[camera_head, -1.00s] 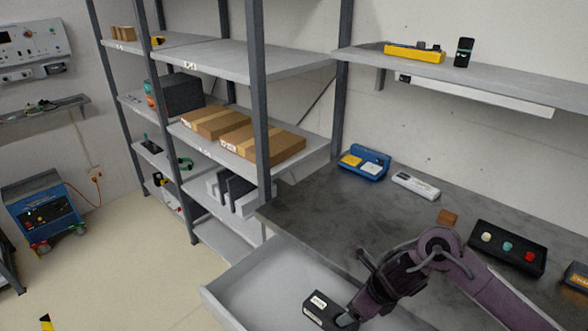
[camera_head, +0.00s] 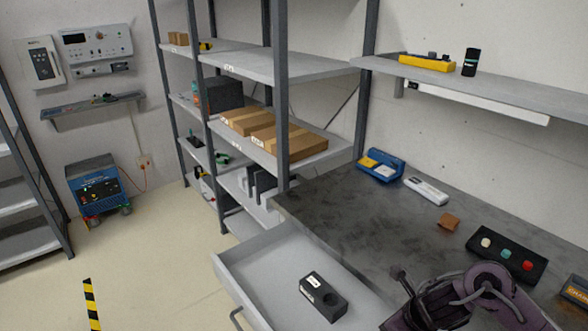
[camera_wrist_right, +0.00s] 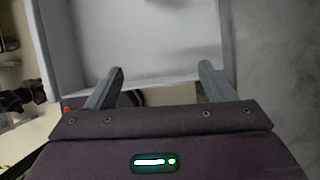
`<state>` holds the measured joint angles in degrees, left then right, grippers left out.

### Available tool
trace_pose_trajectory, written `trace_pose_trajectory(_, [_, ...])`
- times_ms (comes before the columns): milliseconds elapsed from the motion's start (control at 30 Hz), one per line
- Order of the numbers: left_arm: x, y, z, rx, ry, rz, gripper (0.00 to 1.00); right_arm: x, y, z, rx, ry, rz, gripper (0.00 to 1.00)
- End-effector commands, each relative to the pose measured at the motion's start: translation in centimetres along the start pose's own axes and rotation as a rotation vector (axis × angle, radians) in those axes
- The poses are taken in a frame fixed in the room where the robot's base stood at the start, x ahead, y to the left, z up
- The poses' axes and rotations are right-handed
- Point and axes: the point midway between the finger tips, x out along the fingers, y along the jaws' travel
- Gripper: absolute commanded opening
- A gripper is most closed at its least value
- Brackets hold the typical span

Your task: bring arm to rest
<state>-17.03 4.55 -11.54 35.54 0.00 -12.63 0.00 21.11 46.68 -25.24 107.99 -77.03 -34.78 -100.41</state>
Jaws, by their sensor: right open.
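My right arm (camera_head: 465,300) shows at the bottom right of the head view, over the front of the workbench, with its gripper hidden or cut off there. In the right wrist view my right gripper (camera_wrist_right: 162,68) has its two fingers wide apart with nothing between them. It points toward a light grey drawer interior. A black block (camera_head: 323,297) with a round hole and a white label lies in the open drawer (camera_head: 262,258), apart from the arm.
The workbench (camera_head: 350,215) holds a blue case (camera_head: 380,165), a white device (camera_head: 426,191), a small brown block (camera_head: 449,221) and a black button box (camera_head: 507,254). Shelving with cartons (camera_head: 290,143) stands behind. The open drawer juts out from the bench; floor at left is clear.

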Motion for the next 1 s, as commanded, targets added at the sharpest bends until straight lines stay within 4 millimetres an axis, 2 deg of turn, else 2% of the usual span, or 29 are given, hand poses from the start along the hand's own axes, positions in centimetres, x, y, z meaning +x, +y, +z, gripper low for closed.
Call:
trace_pose_trajectory(267, [0.0,-0.2,-0.3,-0.002,0.005,-0.003,0.80,1.1,3.4,2.0,0.287,-0.113,0.001,0.76])
trace_pose_trajectory(467, [0.0,-0.6,-0.2,-0.003,0.004,-0.007,0.80,1.2,6.2,3.6,0.675,-0.223,0.018,0.76])
trace_pose_trajectory(567, [0.0,-0.5,0.0,-0.003,0.001,-0.006,0.80,0.8,7.5,4.2,0.961,-0.283,0.036,0.76])
trace_pose_trajectory(667, [0.0,-0.3,0.3,-0.003,-0.003,-0.004,0.80,-0.1,8.4,4.0,1.342,-0.334,0.057,0.76])
trace_pose_trajectory(800, [0.0,-0.1,0.3,-0.002,-0.004,-0.002,0.80,-1.7,8.6,1.9,1.965,-0.376,0.067,0.76])
trace_pose_trajectory(1000, [0.0,0.0,0.3,0.000,-0.004,0.000,0.80,-3.5,8.4,-2.6,2.636,-0.381,0.017,0.76])
